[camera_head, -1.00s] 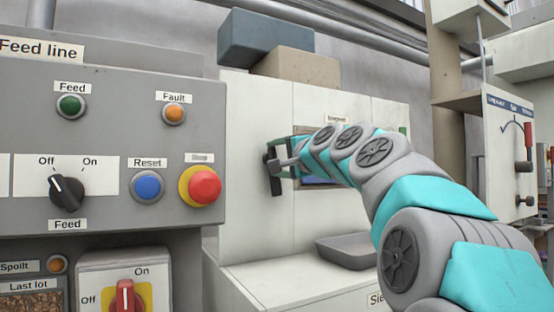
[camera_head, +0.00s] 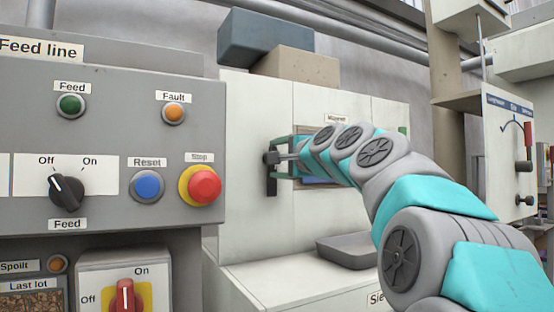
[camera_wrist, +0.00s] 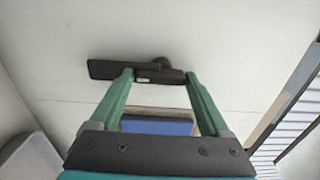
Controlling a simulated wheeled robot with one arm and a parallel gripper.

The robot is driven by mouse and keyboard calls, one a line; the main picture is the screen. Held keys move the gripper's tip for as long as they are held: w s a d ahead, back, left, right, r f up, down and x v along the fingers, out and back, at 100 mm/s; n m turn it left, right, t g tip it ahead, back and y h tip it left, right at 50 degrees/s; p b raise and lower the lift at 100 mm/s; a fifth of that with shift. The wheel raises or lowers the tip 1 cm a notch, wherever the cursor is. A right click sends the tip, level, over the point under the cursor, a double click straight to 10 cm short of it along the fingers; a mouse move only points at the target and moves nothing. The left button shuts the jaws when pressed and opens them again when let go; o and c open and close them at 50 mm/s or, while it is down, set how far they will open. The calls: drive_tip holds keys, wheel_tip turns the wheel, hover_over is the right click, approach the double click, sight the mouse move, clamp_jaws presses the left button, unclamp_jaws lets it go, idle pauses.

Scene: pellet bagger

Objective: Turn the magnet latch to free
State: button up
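In the head view my gripper (camera_head: 283,157) reaches the handle from the right. Whether both fingers touch it I cannot tell.
A blue panel (camera_wrist: 155,126) lies behind my fingers. The grey Feed line panel (camera_head: 130,110) with buttons and a red stop knob (camera_head: 205,186) stands left. A grey tray (camera_head: 345,252) sits below my arm. A lever panel (camera_head: 510,150) stands right.

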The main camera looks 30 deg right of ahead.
drive_tip(key=shift+o, duration=1.3)
drive_tip(key=s, duration=0.8)
drive_tip(key=shift+d+b, duration=0.15)
drive_tip(key=shift+b, duration=0.25)
